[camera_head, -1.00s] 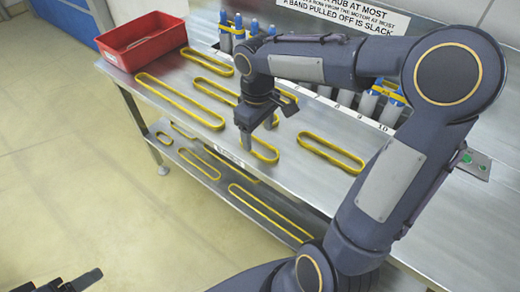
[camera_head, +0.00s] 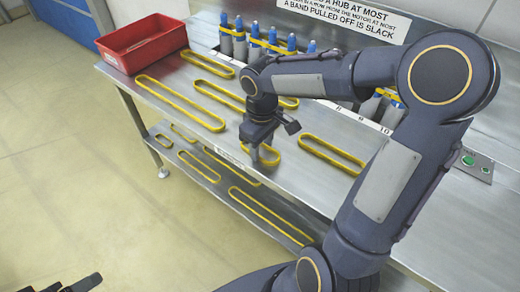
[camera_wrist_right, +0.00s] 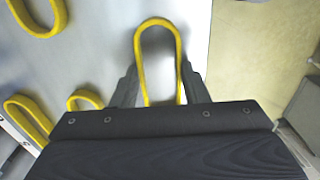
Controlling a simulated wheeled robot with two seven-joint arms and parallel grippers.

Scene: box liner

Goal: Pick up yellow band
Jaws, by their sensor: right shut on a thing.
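Several yellow bands lie on the metal table. My right gripper (camera_head: 257,156) is low over the tabletop at a short yellow band (camera_head: 277,159) near the table's front edge. In the right wrist view this yellow band (camera_wrist_right: 140,48) runs lengthwise between the two fingers of my right gripper (camera_wrist_right: 158,76), which are shut on its sides. Its near end is hidden behind the gripper body. My left gripper (camera_head: 82,284) shows only in part at the bottom left corner, away from the table, and its jaw state is unclear.
A longer yellow band (camera_head: 333,153) lies to the right, and another (camera_head: 180,103) to the left. A red bin (camera_head: 143,43) stands at the far left. Blue-topped posts (camera_head: 239,38) line the back, partly behind my arm. More bands lie on the lower shelf (camera_head: 215,196).

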